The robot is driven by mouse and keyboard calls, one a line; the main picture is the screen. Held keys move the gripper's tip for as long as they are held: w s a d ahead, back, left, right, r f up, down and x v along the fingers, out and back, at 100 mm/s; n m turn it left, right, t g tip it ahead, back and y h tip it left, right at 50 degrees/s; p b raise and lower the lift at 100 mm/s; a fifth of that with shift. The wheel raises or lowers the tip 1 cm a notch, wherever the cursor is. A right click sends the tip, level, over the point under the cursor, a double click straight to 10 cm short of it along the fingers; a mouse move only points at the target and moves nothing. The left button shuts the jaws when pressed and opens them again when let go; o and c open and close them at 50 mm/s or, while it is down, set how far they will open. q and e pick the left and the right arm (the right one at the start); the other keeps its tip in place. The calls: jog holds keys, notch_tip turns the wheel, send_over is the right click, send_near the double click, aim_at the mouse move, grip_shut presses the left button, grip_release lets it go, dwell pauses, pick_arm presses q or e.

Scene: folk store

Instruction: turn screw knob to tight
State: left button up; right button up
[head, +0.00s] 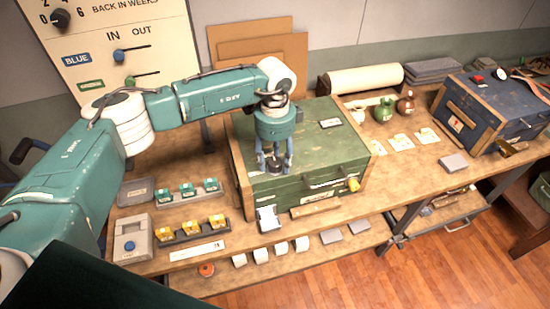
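A green wooden box (325,140) with brown edging stands on the workbench. A small round yellow knob (353,184) sticks out near the right end of its front face. My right gripper is not in view.
Trays with green (188,191) and yellow pieces (192,229) and a grey device (132,243) lie left of the box. Right of it are small jars (383,109), paper cards (401,143) and a blue case (495,110). A board with sliders (120,35) stands behind.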

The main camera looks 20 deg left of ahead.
pick_arm(q)
jog(key=c, duration=0.8)
jog(key=shift+c, duration=0.4)
